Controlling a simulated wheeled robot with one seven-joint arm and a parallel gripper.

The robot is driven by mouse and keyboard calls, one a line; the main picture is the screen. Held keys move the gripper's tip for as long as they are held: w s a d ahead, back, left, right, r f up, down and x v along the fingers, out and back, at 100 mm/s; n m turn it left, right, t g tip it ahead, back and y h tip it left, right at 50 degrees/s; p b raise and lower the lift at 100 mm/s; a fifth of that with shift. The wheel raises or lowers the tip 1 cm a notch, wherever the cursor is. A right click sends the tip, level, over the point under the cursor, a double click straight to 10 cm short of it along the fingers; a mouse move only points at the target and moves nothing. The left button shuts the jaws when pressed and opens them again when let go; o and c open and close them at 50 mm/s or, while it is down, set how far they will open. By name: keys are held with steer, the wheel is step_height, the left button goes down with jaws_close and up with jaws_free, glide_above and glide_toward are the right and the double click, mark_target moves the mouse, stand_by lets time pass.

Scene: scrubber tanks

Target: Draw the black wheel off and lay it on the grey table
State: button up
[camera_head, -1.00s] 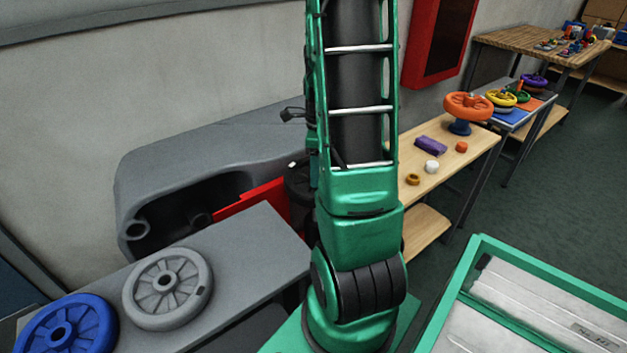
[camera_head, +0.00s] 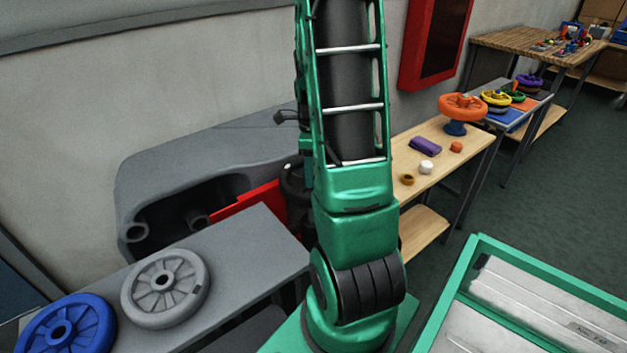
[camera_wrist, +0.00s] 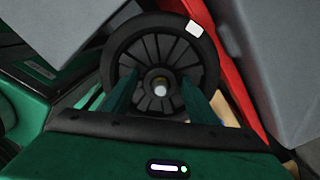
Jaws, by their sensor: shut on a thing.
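The black wheel (camera_wrist: 153,42) fills the upper middle of the wrist view, with a spoked face, a pale hub centre and a white patch on its rim. My gripper (camera_wrist: 158,92) is shut on it, with one green finger on each side of the hub. In the head view the wheel (camera_head: 294,188) shows only in part, left of my arm, which hides the rest and my gripper. I cannot tell whether it is still around an axle. The grey table (camera_head: 245,250) stands at the lower left, its right part bare.
A grey wheel (camera_head: 165,287) and a blue wheel (camera_head: 65,330) lie on the table's left part. A red panel (camera_head: 248,200) and a grey scrubber body (camera_head: 150,180) stand behind the table. A wooden bench (camera_head: 440,165) with small items is right of my arm.

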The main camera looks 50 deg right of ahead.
steer(key=shift+s+f, duration=0.35)
steer(key=shift+f, duration=0.05)
steer(key=shift+w+d+r, duration=0.1)
steer(key=shift+d+r, duration=0.05)
steer(key=shift+r, duration=0.05)
jaws_close()
steer(key=shift+w+r, duration=0.25)
steer(key=shift+w, duration=0.35)
steer(key=shift+s+r, duration=0.25)
steer(key=shift+r, duration=0.25)
steer(key=shift+r, duration=0.1)
steer(key=shift+r, duration=0.1)
steer(key=shift+s+r, duration=0.1)
steer(key=shift+r, duration=1.55)
steer(key=shift+r, duration=0.1)
steer(key=shift+r, duration=1.65)
